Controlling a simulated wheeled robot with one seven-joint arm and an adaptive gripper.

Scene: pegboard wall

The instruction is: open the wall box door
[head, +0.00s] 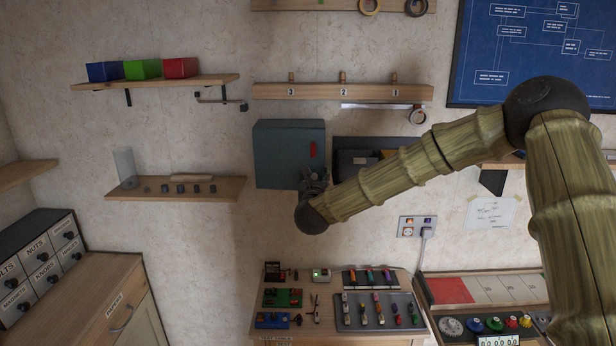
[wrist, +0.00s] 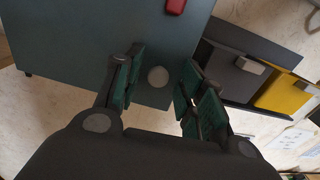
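The wall box (head: 275,150) is a dark teal cabinet on the wall, and its door looks shut. A red handle (head: 313,150) sits upright near the door's right edge; its lower end shows at the top of the wrist view (wrist: 176,6). A round grey disc (wrist: 158,76) shows low on the door, between my fingers in the picture. My gripper (head: 313,180) is at the box's lower right corner, below the red handle. In the wrist view my gripper (wrist: 163,65) is open, with nothing held between its fingers. Whether the fingertips touch the door cannot be told.
A dark wall bin (head: 345,145) with a yellow item (wrist: 287,93) hangs close to the box's right. A peg rail (head: 310,92) runs above. A shelf (head: 130,194) with small items is at left. A loaded workbench (head: 300,338) stands below. Bare wall lies below the box.

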